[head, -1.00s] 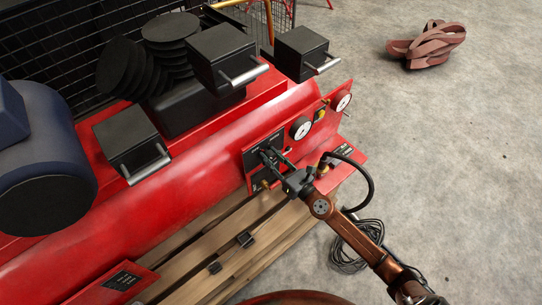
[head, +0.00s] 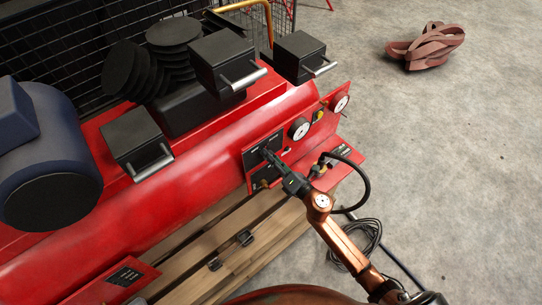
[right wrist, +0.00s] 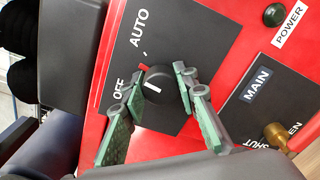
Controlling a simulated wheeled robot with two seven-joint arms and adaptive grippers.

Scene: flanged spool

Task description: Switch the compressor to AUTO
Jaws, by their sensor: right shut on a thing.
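The red compressor (head: 210,145) lies across the head view. Its black switch panel (head: 252,155) faces my right arm. In the right wrist view the round black selector knob (right wrist: 154,91) carries a white line and sits beside the printed words OFF (right wrist: 120,88) and AUTO (right wrist: 140,27). The white line slants; I cannot tell exactly which word it marks. My right gripper (right wrist: 160,74) is shut on the knob, with one green-padded finger on each side. In the head view the right gripper (head: 268,153) hides the knob. My left gripper is not in view.
Two gauges (head: 299,130) sit right of the panel. The wrist view shows a POWER button (right wrist: 274,15), a MAIN label (right wrist: 257,86) and a brass valve (right wrist: 277,134) close by. A black hose (head: 366,185) loops near my arm. Open concrete floor (head: 455,180) lies right.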

